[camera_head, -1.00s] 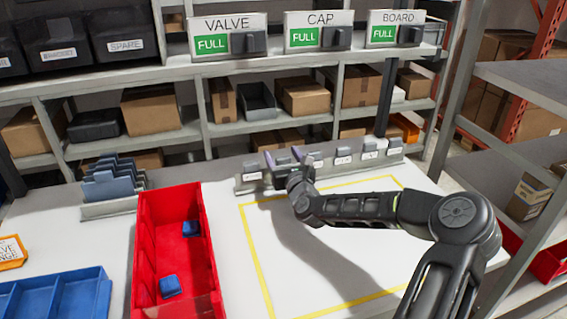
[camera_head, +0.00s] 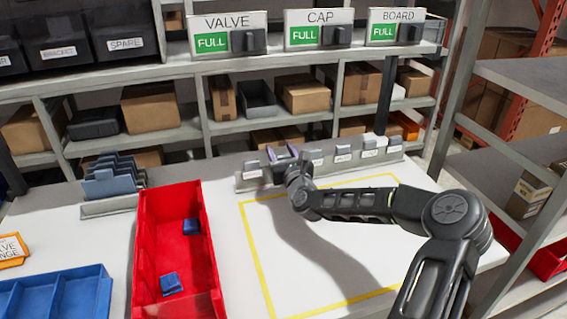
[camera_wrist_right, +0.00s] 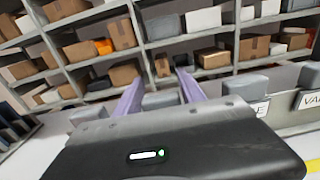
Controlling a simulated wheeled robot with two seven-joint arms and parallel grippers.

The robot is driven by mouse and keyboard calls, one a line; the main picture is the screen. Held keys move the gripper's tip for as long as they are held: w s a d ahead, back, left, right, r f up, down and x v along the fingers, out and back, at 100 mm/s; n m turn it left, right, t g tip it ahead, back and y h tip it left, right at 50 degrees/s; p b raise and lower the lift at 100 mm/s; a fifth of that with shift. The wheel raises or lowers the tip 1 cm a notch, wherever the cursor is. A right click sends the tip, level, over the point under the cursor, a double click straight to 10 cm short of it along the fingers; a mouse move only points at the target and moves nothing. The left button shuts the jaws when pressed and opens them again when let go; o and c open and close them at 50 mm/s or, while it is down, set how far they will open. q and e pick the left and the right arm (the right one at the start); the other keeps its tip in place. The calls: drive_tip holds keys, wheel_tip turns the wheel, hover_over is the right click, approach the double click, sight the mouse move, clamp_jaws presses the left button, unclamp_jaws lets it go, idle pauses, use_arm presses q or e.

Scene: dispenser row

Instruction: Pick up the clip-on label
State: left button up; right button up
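Several grey clip-on labels with white text strips stand in a long grey rack (camera_head: 240,182) at the back of the table. My right gripper (camera_head: 282,152) is at the rack, between the leftmost label (camera_head: 252,169) and another label (camera_head: 317,158). My left gripper is not in view.
A blue tray (camera_head: 55,300) and a grey holder of upright plates (camera_head: 110,207) are further left. A shelf with VALVE, CAP and BOARD signs rises behind.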

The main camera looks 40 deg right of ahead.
drive_tip(key=c, duration=0.9)
drive_tip(key=shift+c, duration=0.2)
wheel_tip(320, 180, up, 10)
drive_tip(key=shift+b, duration=0.35)
